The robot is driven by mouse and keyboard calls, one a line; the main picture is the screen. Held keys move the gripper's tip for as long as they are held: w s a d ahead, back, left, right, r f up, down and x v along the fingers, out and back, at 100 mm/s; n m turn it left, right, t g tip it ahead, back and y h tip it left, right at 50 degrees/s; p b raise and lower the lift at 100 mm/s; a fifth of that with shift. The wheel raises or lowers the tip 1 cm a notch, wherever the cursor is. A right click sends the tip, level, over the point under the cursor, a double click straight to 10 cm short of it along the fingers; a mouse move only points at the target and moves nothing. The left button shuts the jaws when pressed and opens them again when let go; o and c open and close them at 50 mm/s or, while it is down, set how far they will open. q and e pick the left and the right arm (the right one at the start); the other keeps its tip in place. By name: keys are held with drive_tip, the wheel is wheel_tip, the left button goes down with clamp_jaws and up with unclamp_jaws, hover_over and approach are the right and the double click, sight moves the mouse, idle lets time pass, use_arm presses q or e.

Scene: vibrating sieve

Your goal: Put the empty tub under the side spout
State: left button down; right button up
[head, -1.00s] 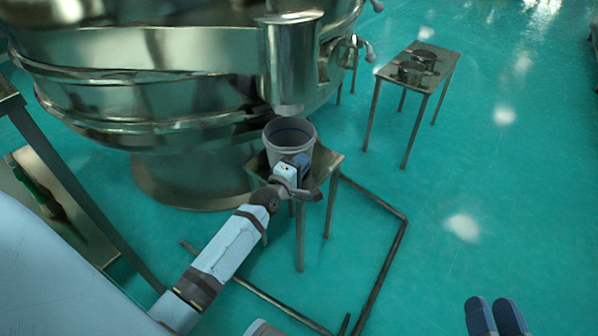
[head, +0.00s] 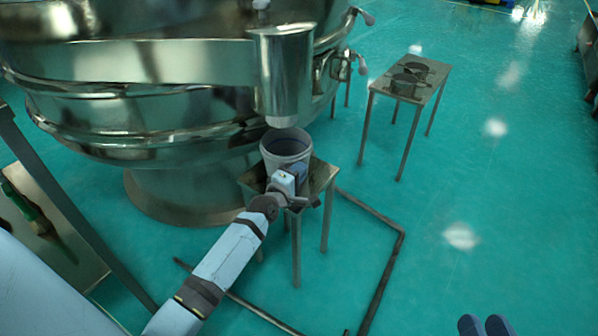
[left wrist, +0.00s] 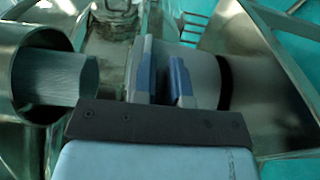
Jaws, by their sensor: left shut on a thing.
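The grey tub (head: 285,147) is upright at the small metal stand (head: 322,172), its open top just below the side spout (head: 285,85). I cannot tell whether its base rests on the stand. My left gripper (head: 290,180) is shut on the near side of the tub. In the left wrist view the gripper (left wrist: 162,80) has its blue-padded fingers at the tub's wall (left wrist: 205,72), and the spout's round opening (left wrist: 45,75) shows at left. My right gripper (head: 484,326) shows only its blue fingertips at the bottom edge, with no object visible between them.
The large steel sieve (head: 130,100) fills the upper left. A metal side table (head: 432,77) with round metal items stands at the back right. A dark floor frame (head: 385,265) runs around the stand's near right side.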

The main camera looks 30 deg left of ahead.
use_arm(q)
drive_tip(key=shift+f, duration=0.4)
use_arm(e)
drive_tip(key=shift+f, duration=0.25)
use_arm(q)
drive_tip(key=c, duration=1.1)
unclamp_jaws()
use_arm(e)
drive_tip(key=shift+f, duration=0.1)
use_arm(q)
drive_tip(key=s+p, duration=0.3)
drive_tip(key=s, duration=1)
drive_tip(key=shift+s+p, duration=0.3)
drive_tip(key=shift+s, duration=0.1)
use_arm(e)
wheel_tip(320, 180, up, 6)
drive_tip(key=t, duration=0.2)
drive_tip(key=shift+d+m, duration=0.25)
drive_tip(key=shift+m, duration=0.05)
use_arm(q)
drive_tip(key=shift+a, duration=0.1)
use_arm(e)
drive_tip(key=shift+s+f, duration=0.1)
